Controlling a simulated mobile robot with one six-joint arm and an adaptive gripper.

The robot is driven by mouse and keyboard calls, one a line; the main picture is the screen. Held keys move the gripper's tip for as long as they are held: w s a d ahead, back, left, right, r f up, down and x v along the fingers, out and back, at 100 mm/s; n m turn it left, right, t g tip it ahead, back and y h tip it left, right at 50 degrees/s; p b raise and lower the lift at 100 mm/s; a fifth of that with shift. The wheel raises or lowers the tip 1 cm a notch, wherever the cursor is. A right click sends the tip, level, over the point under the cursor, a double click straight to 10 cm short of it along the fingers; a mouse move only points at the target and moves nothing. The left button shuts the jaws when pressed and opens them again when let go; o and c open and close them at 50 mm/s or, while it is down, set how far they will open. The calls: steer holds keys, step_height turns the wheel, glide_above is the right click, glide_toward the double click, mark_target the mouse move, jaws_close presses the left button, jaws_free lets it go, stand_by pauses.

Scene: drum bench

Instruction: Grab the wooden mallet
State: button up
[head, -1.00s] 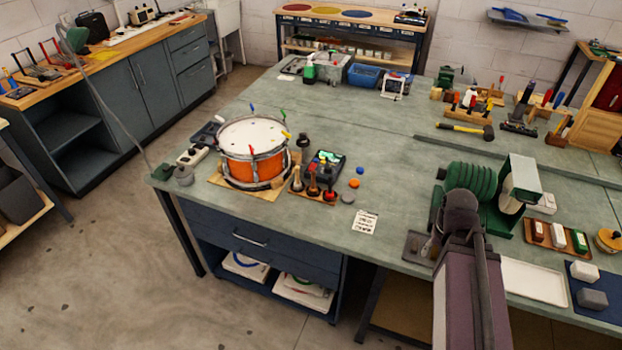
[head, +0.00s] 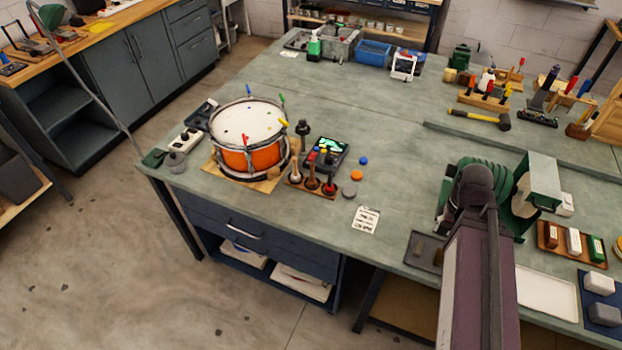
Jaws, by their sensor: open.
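What looks like the wooden mallet (head: 578,131) lies at the right side of the bench in the head view. Its brown head rests on the bench top and its handle seems to point up and right, beside a wooden block rack. A hammer with a yellow handle and a dark head (head: 480,118) lies to its left, in front of a tool rack. My arm rises from the bottom of the picture, right of centre, in front of the green machine. My gripper does not show; my own arm links seem to hide it.
A green ribbed machine (head: 541,180) stands on the bench behind my arm. An orange drum (head: 238,158) sits at the left. The middle of the bench (head: 380,130) is mostly clear.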

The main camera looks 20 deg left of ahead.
steer(key=shift+d, duration=0.1)
steer(key=w+a+f+n+t+h+b, duration=0.1)
steer(key=w+a+f+n+t+b, duration=0.15)
steer(key=a+n, duration=0.4)
steer(key=w+a+f+n+t+h+b, duration=0.1)
steer(key=w+a+n+t+h+b, duration=0.2)
steer(key=a+n, duration=0.35)
steer(key=w+a+f+n+t+b, duration=0.1)
steer(key=w+a+f+n+b, duration=0.15)
steer(key=a+n+b, duration=0.35)
steer(key=s+a+n+t+y+b, duration=0.1)
steer(key=a+n+t+b, duration=0.1)
steer(key=a+n, duration=0.6)
steer(key=s+a+r+n+t+y+b, duration=0.1)
steer(key=a+n+t, duration=0.4)
steer(key=a, duration=1.2)
steer(key=s+n+b, duration=0.1)
steer(key=n, duration=0.2)
steer(key=shift+s+y+b, duration=0.3)
steer(key=shift+y+b, duration=0.1)
steer(key=shift+r, duration=0.1)
